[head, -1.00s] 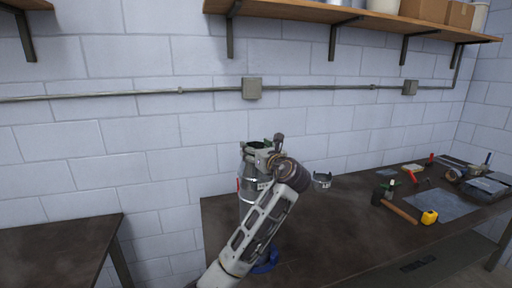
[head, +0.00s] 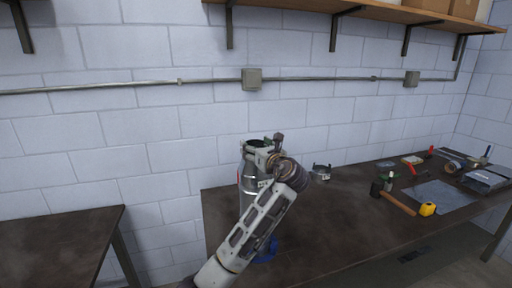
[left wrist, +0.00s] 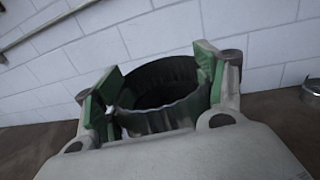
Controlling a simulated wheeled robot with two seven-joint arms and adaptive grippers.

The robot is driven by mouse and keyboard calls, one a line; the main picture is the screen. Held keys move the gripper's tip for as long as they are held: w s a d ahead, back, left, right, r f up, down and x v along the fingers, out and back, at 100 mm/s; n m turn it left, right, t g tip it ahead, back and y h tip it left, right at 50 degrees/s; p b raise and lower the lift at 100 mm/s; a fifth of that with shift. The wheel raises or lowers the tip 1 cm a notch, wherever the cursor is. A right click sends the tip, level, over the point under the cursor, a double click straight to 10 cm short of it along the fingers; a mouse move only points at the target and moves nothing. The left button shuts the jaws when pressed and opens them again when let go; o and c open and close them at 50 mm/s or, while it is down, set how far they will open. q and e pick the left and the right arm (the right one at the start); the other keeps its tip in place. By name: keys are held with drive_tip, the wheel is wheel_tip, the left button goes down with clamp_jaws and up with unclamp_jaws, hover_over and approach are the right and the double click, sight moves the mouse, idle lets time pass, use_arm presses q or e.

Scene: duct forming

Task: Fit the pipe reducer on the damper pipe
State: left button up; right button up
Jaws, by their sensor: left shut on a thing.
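My left gripper (head: 262,148) is shut on the rim of the pipe reducer, around its round dark opening (left wrist: 165,92), in the left wrist view. Its green-padded fingers press on both sides of the rim. In the head view the silver damper pipe (head: 250,182) stands upright directly below the gripper, partly hidden by my left arm. I cannot tell where the reducer ends and the pipe begins, or whether the two touch. A blue piece (head: 266,250) shows low behind the arm. My right gripper is not in view.
A metal ring clamp (head: 321,172) lies on the dark workbench (head: 330,225) right of the gripper. Further right are a hammer (head: 398,203), a yellow tape measure (head: 428,208), a grey sheet (head: 445,196) and other tools. The bench front is clear. A second table (head: 60,245) stands at left.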

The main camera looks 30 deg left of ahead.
use_arm(q)
drive_tip(key=o, duration=1.6)
drive_tip(key=shift+s+d, duration=0.1)
drive_tip(key=v, duration=1.1)
drive_tip(key=shift+s+d, duration=0.2)
drive_tip(key=shift+d, duration=0.15)
